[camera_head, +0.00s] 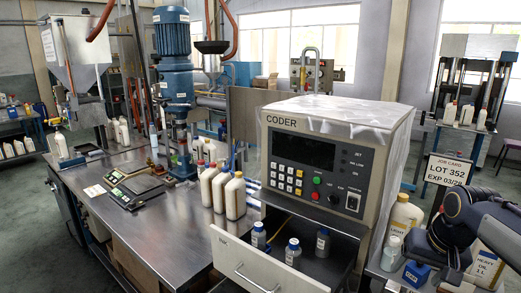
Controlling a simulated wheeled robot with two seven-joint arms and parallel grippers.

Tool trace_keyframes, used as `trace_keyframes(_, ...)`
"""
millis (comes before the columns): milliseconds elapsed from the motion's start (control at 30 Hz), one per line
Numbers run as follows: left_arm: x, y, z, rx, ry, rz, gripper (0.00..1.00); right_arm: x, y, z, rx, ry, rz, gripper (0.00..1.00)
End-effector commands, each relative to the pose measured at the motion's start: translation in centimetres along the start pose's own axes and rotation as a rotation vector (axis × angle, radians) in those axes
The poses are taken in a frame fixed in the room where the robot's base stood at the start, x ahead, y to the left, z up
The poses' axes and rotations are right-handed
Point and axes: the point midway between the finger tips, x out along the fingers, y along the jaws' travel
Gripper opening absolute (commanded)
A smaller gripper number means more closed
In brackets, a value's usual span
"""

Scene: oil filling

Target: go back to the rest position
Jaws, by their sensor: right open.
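My right gripper (450,268) is at the lower right edge, at the end of my dark arm, which comes in from the right. It is open and points down over the side table, close to a blue container (417,273) and a white box labelled "HEAVY OIL" (487,266). Its fingertips are partly hidden by the wrist, and I cannot tell whether they touch anything. My left gripper is not in view.
The coder machine (320,160) stands left of my right arm. Its open drawer (262,262) holds several small bottles. White bottles (220,188) stand on the metal bench (150,225). A job card (447,171) and a light oil bottle (403,219) are beside my arm.

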Motion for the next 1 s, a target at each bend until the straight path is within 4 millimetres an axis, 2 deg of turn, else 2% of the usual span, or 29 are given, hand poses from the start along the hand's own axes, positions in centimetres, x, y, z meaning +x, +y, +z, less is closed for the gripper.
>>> trace_keyframes(33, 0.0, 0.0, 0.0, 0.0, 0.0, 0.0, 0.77, -1.0, -0.6, 2.8, -0.031, 0.017, -0.032, 0.72)
trace_keyframes(100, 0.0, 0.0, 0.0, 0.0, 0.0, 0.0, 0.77, -1.6, -1.6, 7.0, -0.076, 0.036, -0.084, 0.72)
trace_keyframes(200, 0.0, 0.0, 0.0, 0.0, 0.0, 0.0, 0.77, -1.6, -2.6, 13.0, -0.133, 0.063, -0.161, 0.72)
trace_keyframes(300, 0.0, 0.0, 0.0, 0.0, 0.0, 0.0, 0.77, -0.8, -3.4, 18.2, -0.175, 0.088, -0.229, 0.72)
trace_keyframes(400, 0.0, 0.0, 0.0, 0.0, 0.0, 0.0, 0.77, 0.4, -3.9, 22.1, -0.204, 0.106, -0.283, 0.72)
trace_keyframes(500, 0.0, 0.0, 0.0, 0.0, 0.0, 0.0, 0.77, 1.3, -4.3, 24.4, -0.221, 0.116, -0.316, 0.72)
trace_keyframes(600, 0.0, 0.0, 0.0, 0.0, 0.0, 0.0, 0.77, 1.7, -4.5, 25.4, -0.228, 0.122, -0.331, 0.72)
trace_keyframes(1000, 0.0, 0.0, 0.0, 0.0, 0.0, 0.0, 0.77, 1.9, -4.5, 25.6, -0.229, 0.12, -0.332, 0.72)
